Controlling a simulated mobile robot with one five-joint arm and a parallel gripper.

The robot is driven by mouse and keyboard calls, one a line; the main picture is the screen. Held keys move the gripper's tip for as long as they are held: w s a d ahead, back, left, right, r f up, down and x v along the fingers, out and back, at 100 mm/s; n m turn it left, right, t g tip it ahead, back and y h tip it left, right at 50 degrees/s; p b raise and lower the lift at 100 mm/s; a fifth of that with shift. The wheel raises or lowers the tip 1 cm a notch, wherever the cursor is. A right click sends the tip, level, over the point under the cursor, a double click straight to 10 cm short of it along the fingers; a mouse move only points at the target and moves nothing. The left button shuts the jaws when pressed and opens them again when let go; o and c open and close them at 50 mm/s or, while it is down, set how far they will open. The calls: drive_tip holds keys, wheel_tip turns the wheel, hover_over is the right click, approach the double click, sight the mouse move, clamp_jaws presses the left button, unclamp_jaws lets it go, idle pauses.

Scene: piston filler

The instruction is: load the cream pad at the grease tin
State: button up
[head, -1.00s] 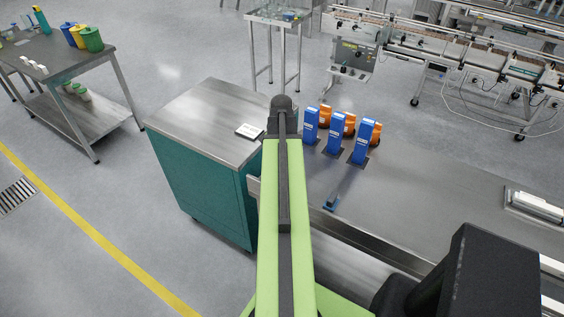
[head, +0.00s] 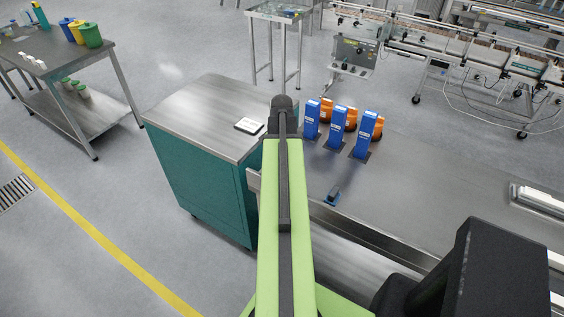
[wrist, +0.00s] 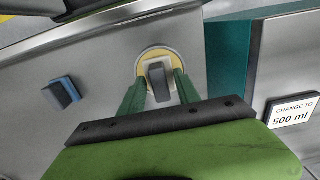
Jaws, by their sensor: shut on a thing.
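In the wrist view, my gripper (wrist: 159,84) has its two green fingers closed around the dark handle of the cream pad (wrist: 173,68). The pad is directly over the round grease tin (wrist: 141,62), which shows as a pale rim with yellow inside. I cannot tell whether the pad touches the grease. In the head view my green arm hides the gripper, the cream pad and the tin.
A blue pad with a dark handle (wrist: 62,92) lies to the left on the steel surface; the head view shows it too (head: 332,196). A "CHANGE TO 500 ml" sign (wrist: 294,116) is at right. Blue dispensers (head: 338,125) stand further back on the bench.

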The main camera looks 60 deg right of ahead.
drive_tip(key=shift+f+b, duration=0.5)
drive_tip(key=shift+f, duration=0.05)
drive_tip(key=shift+r, duration=0.15)
idle(0.6)
wheel_tip(320, 180, up, 7)
drive_tip(key=p, duration=0.7)
